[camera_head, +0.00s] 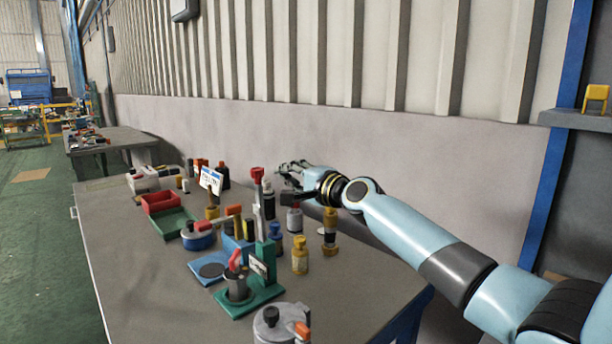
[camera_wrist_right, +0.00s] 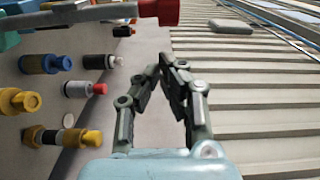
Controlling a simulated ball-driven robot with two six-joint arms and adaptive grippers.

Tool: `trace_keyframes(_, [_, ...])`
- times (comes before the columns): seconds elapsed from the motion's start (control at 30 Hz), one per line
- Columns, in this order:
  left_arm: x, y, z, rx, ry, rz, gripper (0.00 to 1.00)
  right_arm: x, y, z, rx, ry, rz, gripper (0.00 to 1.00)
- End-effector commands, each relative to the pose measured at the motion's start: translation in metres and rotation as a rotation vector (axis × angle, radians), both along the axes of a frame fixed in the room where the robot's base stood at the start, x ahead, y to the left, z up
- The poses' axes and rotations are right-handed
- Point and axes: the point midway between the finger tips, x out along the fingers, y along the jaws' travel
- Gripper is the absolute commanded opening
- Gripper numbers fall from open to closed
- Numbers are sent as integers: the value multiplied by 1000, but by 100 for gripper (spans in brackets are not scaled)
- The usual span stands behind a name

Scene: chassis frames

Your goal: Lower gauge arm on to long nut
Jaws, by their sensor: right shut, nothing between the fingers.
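A green gauge stand (camera_head: 264,256) with a white label stands near the front of the bench. A light grey arm (camera_head: 258,210) with a red end (camera_head: 257,175) points up beside it. In the right wrist view the grey bar (camera_wrist_right: 75,15) and its red end (camera_wrist_right: 160,12) cross the top. A grey cylinder (camera_head: 237,289) stands on the green base; I cannot tell whether it is the long nut. My right gripper (camera_head: 287,168) is shut and empty, behind and right of the red end. Its closed fingers (camera_wrist_right: 168,62) are apart from the bar. My left gripper is out of view.
Several bottles, one yellow (camera_head: 300,256), stand right of the stand, below my right arm. Red (camera_head: 160,203) and green (camera_head: 173,224) bins are at the left. A grey pot (camera_head: 272,325) is in front. The ribbed wall (camera_head: 330,50) is close behind my gripper.

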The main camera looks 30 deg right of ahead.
Motion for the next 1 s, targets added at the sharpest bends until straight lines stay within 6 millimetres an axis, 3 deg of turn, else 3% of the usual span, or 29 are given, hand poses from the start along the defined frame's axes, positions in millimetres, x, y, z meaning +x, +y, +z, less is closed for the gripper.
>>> trace_keyframes(0.2, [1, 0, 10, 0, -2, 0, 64, 2, 17, 2, -2, -2, -1, 0])
trace_keyframes(1.0, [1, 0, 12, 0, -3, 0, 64, 0, 28, 3, -67, -11, -1, 0])
